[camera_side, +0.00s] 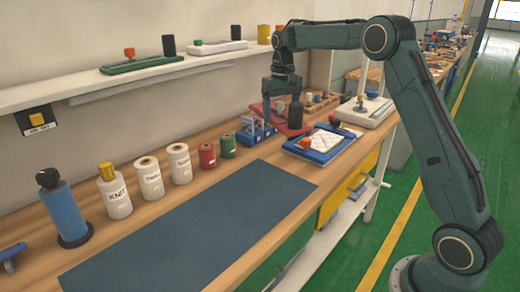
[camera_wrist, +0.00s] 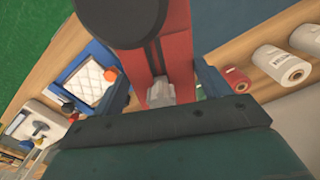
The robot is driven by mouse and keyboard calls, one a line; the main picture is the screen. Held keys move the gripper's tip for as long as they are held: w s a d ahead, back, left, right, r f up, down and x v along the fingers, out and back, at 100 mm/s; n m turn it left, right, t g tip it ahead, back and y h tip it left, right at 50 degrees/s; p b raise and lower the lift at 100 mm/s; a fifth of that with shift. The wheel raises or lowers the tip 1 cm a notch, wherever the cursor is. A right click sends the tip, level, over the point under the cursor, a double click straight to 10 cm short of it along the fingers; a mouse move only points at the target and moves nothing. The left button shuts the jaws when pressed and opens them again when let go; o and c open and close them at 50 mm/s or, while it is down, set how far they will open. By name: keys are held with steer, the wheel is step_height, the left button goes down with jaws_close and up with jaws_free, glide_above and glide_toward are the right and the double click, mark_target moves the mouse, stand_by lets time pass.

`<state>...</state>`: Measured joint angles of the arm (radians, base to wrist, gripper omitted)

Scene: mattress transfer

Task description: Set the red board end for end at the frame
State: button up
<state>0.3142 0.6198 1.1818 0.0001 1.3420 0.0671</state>
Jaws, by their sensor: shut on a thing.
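The red board (camera_side: 293,130) is at the far part of the bench, with a dark upright cylinder on it. My gripper (camera_side: 278,113) is above it, pointing down. In the wrist view the red board (camera_wrist: 177,45) runs between my two fingers, which are shut on its sides; a large dark round knob covers its upper end and a small grey block shows near my wrist. The blue frame (camera_side: 303,152) lies to the right of the board, holding a white quilted pad (camera_side: 322,140) and an orange knob (camera_side: 305,143). Whether the board touches the bench is unclear.
A blue rack (camera_side: 254,131) stands just left of the board. A pale tray (camera_side: 362,112) lies behind the frame. Thread spools (camera_side: 180,163) and a blue bottle (camera_side: 64,212) line the wall side. The dark mat (camera_side: 200,230) in front is clear.

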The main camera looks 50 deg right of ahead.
steer(key=m, duration=0.3)
steer(key=a+m, duration=0.1)
steer(key=m, duration=0.6)
steer(key=a+m, duration=0.1)
steer(key=m, duration=0.2)
steer(key=shift+r+m, duration=0.1)
steer(key=shift+m, duration=0.2)
glide_above(275, 179)
step_height(275, 179, down, 16)
steer(key=shift+r, duration=0.1)
stand_by(0.3)
steer(key=shift+f, duration=2.15)
steer(key=shift+f, duration=0.15)
